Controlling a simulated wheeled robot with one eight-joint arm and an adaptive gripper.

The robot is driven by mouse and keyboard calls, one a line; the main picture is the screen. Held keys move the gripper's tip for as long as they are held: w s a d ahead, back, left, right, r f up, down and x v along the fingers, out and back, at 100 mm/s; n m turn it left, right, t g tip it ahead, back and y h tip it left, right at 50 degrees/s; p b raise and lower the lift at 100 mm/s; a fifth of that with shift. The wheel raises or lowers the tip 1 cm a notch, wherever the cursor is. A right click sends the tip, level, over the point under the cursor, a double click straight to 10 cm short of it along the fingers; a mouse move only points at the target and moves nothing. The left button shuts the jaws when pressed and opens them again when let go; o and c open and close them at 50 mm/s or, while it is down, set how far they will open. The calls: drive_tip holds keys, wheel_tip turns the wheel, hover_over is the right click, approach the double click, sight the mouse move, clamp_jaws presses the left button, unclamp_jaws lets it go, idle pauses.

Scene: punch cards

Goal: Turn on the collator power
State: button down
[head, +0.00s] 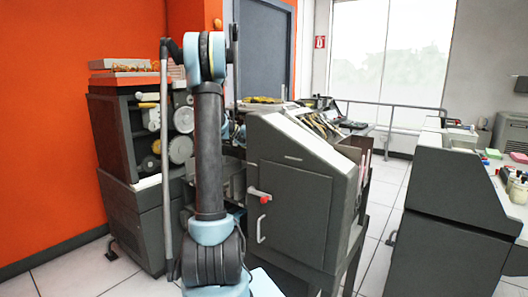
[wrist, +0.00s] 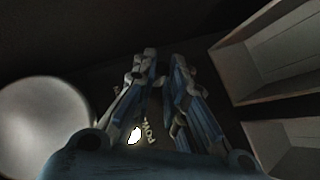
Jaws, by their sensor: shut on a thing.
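In the wrist view, my gripper (wrist: 164,60) has its two fingers close together at a dark panel (wrist: 215,125). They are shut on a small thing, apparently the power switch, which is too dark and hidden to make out. Lettering (wrist: 150,132) that seems to read "POW", partly covered, and a bright white spot (wrist: 134,135) show between the fingers, near their base. In the head view my arm hides part of the scene and my gripper cannot be made out. I cannot tell for sure which machine there is the collator.
The wrist view shows a pale round part (wrist: 42,120) at left and open-topped bins (wrist: 285,50) at right. In the head view, a black machine with rolls (head: 125,210) stands left, a grey cabinet (head: 290,205) centre, and a grey desk unit (head: 440,245) right. Tiled floor (head: 385,235) between them is clear.

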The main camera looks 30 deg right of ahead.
drive_tip(key=shift+w+d+r+y, duration=0.1)
drive_tip(key=shift+r+y, duration=0.05)
drive_tip(key=shift+y, duration=0.25)
drive_tip(key=c, duration=2)
unclamp_jaws()
drive_tip(key=shift+o, duration=0.2)
drive_tip(key=v, duration=1.2)
drive_tip(key=shift+w, duration=0.15)
drive_tip(key=shift+f, duration=0.2)
